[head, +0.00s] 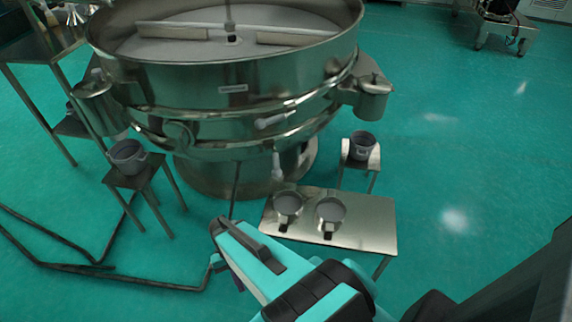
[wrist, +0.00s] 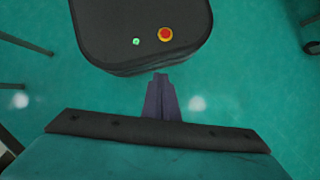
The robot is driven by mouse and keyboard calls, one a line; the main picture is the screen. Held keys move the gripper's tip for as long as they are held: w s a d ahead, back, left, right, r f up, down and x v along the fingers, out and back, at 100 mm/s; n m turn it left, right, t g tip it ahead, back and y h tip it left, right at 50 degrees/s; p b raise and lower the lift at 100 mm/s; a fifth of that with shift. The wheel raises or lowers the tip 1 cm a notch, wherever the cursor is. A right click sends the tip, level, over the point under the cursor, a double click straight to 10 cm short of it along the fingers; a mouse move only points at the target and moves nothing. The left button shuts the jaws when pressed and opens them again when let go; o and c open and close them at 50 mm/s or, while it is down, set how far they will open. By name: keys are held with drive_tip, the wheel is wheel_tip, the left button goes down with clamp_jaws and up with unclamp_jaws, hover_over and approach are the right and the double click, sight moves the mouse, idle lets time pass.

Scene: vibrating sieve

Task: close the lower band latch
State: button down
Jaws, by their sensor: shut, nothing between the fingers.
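The round steel vibrating sieve (head: 215,85) stands in the upper left and middle of the head view. A pale latch handle (head: 277,167) hangs downward below its lower band, apart from the band along most of its length. A second pale handle (head: 273,121) lies nearly along the sieve wall higher up. In the wrist view my gripper (wrist: 160,79) is shut and empty, pointing away from the camera over the green floor. My teal and black arm reaches in at the bottom of the head view, well short of the latch. No latch shows in the wrist view.
A low steel table (head: 365,222) with two grey-filled cups (head: 288,203) (head: 330,209) stands in front of the sieve. Small stands hold a left pot (head: 127,157) and a right pot (head: 362,145).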

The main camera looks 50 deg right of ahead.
drive_tip(key=w+d+r+m+t+y+b, duration=0.35)
drive_tip(key=w+d+m, duration=0.65)
drive_tip(key=w, duration=0.4)
drive_tip(key=w+d+r+m+t+y+b, duration=0.1)
drive_tip(key=w+d+r+m, duration=0.2)
drive_tip(key=d, duration=0.5)
drive_tip(key=w+d+r+m+t+y+b, duration=0.1)
drive_tip(key=w+d+r+m+t+b, duration=0.15)
drive_tip(key=d+r, duration=0.35)
drive_tip(key=d+r+m+t+b, duration=0.15)
drive_tip(key=d+r, duration=0.25)
drive_tip(key=d, duration=0.4)
drive_tip(key=d+r+m+t, duration=0.1)
drive_tip(key=d+r+m, duration=0.25)
drive_tip(key=d, duration=0.55)
drive_tip(key=s+d+r+m+t+h+b, duration=0.1)
drive_tip(key=s+d+r, duration=0.3)
drive_tip(key=s+d, duration=0.4)
drive_tip(key=d+b, duration=0.1)
drive_tip(key=d, duration=0.2)
drive_tip(key=shift+s+r, duration=0.3)
drive_tip(key=shift+f+m+t+h, duration=0.1)
drive_tip(key=shift+m+t+h, duration=0.15)
